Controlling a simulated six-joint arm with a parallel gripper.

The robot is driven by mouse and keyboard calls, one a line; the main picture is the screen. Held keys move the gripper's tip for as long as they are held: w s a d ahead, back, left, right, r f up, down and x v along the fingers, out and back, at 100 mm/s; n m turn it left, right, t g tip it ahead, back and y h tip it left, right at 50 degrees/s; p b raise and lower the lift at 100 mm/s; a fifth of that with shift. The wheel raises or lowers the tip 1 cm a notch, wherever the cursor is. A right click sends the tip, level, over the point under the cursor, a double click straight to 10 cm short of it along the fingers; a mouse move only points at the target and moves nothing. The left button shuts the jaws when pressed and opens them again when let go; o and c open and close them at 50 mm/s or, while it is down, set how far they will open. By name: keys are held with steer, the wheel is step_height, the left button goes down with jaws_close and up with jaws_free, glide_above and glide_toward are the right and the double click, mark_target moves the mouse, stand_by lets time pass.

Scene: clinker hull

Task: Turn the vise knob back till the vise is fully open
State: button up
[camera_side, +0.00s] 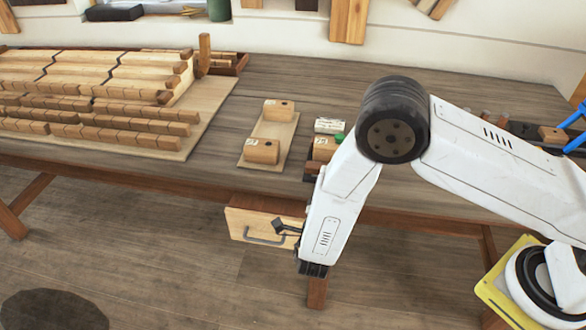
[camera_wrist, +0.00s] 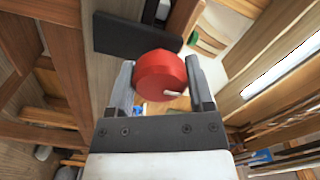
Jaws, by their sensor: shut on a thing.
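The red vise knob (camera_wrist: 158,78) is round and sits between the two fingers of my gripper (camera_wrist: 160,66) in the wrist view. My gripper is shut on it, with one finger at each side. A small white mark shows on the knob's lower right face. A dark flat bar (camera_wrist: 135,36) lies just behind the knob; I cannot tell whether it is part of the vise. In the side view my arm hides the knob and most of the vise, so the jaw gap cannot be seen.
A wooden drawer (camera_side: 240,222) with a metal handle stands under the bench edge, left of my arm. Two wooden blocks sit on a thin board (camera_side: 269,130). Stacked wooden strips (camera_side: 110,95) fill the left of the bench (camera_side: 215,130). Bare bench lies between.

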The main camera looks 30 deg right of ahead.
steer(key=o, duration=1.1)
steer(key=shift+o, duration=0.2)
steer(key=shift+s+a, duration=0.1)
steer(key=v, duration=0.6)
steer(key=shift+s+a, duration=0.25)
steer(key=shift+a, duration=0.05)
steer(key=shift+d+r, duration=0.1)
